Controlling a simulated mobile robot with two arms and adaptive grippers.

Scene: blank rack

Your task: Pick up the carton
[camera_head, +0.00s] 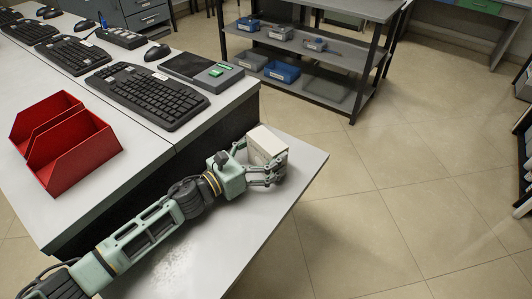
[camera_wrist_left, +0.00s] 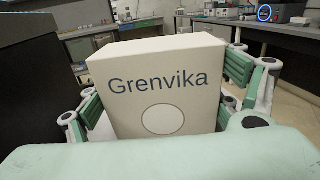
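The carton (camera_head: 268,143) is a white box near the right edge of the light table. In the left wrist view its front (camera_wrist_left: 160,90) faces me, with the word "Grenvika" and a pale circle on it. My left gripper (camera_head: 259,164) reaches it from the left, with its fingers around the carton. In the left wrist view one green finger is at the carton's left side and one at its right side, both very close to it. I cannot tell whether they press on it. The carton's base is partly hidden by the gripper. My right gripper is not in view.
A red two-part bin (camera_head: 75,150) stands on the table at the left. Several black keyboards (camera_head: 148,93) and a dark grey device (camera_head: 200,70) lie behind. A shelf rack (camera_head: 340,58) with small bins stands at the back.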

